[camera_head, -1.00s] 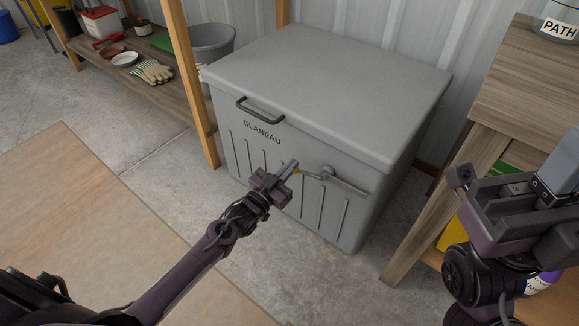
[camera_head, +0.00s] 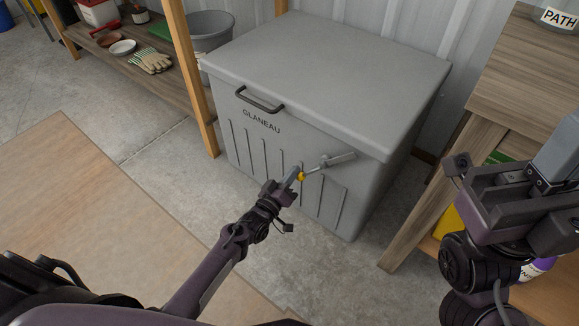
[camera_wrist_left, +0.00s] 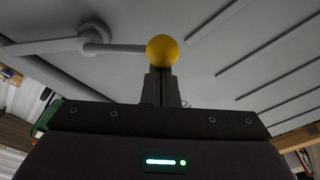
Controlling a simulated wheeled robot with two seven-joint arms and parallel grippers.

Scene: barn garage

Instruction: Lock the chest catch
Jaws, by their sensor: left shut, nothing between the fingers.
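The grey chest (camera_head: 330,75) stands with its lid down. Its catch (camera_head: 338,159) is a grey bar on the front, right of the middle, slanting up to the right, with a thin arm ending in a yellow knob (camera_head: 301,177). In the left wrist view the catch bar (camera_wrist_left: 40,47) and the yellow knob (camera_wrist_left: 162,50) are close. My left gripper (camera_head: 293,174) is shut and empty, its fingertips (camera_wrist_left: 162,75) right at the knob; whether they touch it I cannot tell. My right gripper (camera_head: 505,190) is at the right, away from the chest; its jaw opening is unclear.
A wooden bench (camera_head: 500,85) stands close on the chest's right. A shelf post (camera_head: 188,75) rises at its left, with gloves (camera_head: 150,61) and dishes on the shelf. Bare concrete floor (camera_head: 160,185) lies in front of the chest.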

